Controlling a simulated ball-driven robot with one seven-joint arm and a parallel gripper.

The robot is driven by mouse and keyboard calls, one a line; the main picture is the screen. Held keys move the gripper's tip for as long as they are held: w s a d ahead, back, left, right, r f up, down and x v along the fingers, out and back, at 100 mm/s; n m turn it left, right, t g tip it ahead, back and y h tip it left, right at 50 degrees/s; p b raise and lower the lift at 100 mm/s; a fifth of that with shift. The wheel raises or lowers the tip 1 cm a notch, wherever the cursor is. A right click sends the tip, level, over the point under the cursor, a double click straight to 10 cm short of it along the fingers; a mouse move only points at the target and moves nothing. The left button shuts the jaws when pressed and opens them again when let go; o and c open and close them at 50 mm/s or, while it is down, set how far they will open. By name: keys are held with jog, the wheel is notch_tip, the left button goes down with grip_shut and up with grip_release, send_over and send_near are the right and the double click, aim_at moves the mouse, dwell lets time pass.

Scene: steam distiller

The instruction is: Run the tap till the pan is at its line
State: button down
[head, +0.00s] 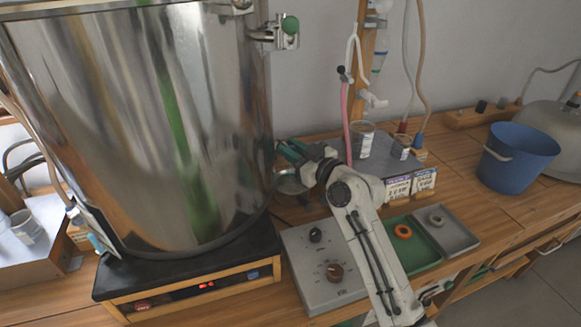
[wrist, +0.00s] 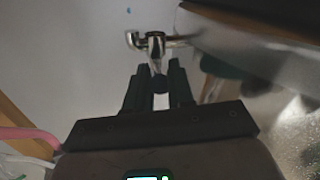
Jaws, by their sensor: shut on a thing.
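A large shiny steel vessel (head: 120,110) fills the left of the head view. My gripper (head: 285,150) is at its lower right side, above a small metal pan (head: 289,184). In the wrist view a chrome tap (wrist: 156,40) has a lever with a dark knob (wrist: 160,84). The knob is between the two fingers of my gripper (wrist: 159,90), which are shut on it. A bright, speckled surface at the lower right of the wrist view may be the pan's contents, but I cannot tell. The pan's line and its level are not visible.
The vessel stands on a black-topped base with a red display (head: 205,286). A grey control box (head: 322,268) with two knobs is in front of my arm. A green tray (head: 416,250) and a blue bucket (head: 517,160) are to the right.

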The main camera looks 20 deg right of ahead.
jog(key=n+g+y+b, duration=0.1)
jog(key=b, duration=0.3)
jog(key=d+n+g+y+b, duration=0.1)
jog(key=y+b, duration=0.1)
jog(key=b, duration=0.2)
jog(key=n+g+y+b, duration=0.1)
jog(key=b, duration=0.3)
jog(key=shift+w+d+f+n+y, duration=0.15)
jog(key=shift+w+d+n+y, duration=0.1)
jog(key=shift+w+n+y, duration=0.1)
jog(key=shift+d+n+g+y+b, duration=0.1)
jog(key=shift+n+g+y+b, duration=0.2)
jog(key=shift+b, duration=0.6)
jog(key=shift+r, duration=0.2)
jog(key=c, duration=1.3)
grip_release()
jog(key=shift+w, duration=0.1)
jog(key=v, duration=1)
jog(key=shift+s+d+p, duration=0.3)
jog(key=shift+p, duration=0.15)
